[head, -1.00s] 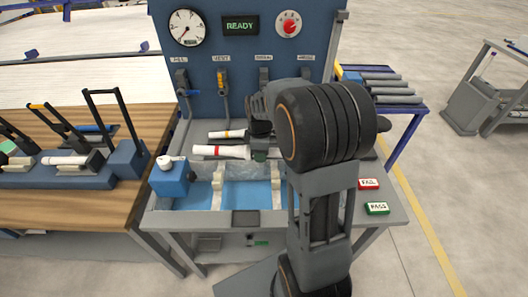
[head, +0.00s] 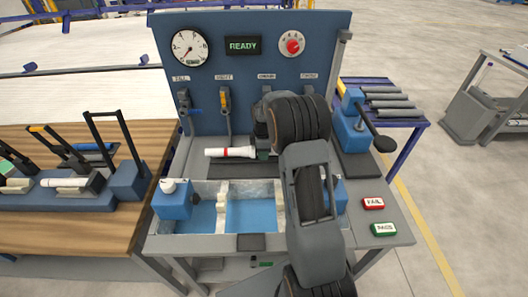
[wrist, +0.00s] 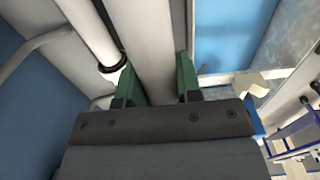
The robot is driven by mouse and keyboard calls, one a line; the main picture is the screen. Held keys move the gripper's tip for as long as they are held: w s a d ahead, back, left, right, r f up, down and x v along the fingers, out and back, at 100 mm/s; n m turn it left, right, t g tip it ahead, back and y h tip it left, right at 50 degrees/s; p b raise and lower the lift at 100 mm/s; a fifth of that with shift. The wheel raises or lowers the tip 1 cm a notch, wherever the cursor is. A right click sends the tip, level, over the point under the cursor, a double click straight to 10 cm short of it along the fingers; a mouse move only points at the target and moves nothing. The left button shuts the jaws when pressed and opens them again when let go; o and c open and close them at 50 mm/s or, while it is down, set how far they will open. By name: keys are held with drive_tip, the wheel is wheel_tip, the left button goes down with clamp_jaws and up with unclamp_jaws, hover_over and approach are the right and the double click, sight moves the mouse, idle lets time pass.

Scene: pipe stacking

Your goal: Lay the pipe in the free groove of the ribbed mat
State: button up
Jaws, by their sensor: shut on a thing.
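My gripper (wrist: 152,85) is shut on a white pipe with a red band (head: 230,152). In the wrist view the held pipe (wrist: 150,40) runs between the green finger pads. In the head view it appears level, above or at the back of the dark ribbed mat (head: 240,169), pointing left. My arm hides its right part. Another pale pipe with a dark ring (wrist: 92,28) lies roughly parallel beside it in the wrist view, on the panel side. The grooves are too small to make out.
A water tank (head: 252,214) lies in front of the mat, with a blue clamp block (head: 172,202) at its left. A blue panel with a gauge (head: 189,47) stands behind. A lever box (head: 352,128) stands right. Red and green buttons (head: 373,204) sit at front right.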

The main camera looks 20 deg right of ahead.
sight(264, 170)
drive_tip(key=shift+f+b, duration=2.25)
drive_tip(key=shift+f, duration=1.35)
drive_tip(key=shift+f, duration=0.2)
drive_tip(key=o, duration=1)
drive_tip(key=shift+o, duration=0.2)
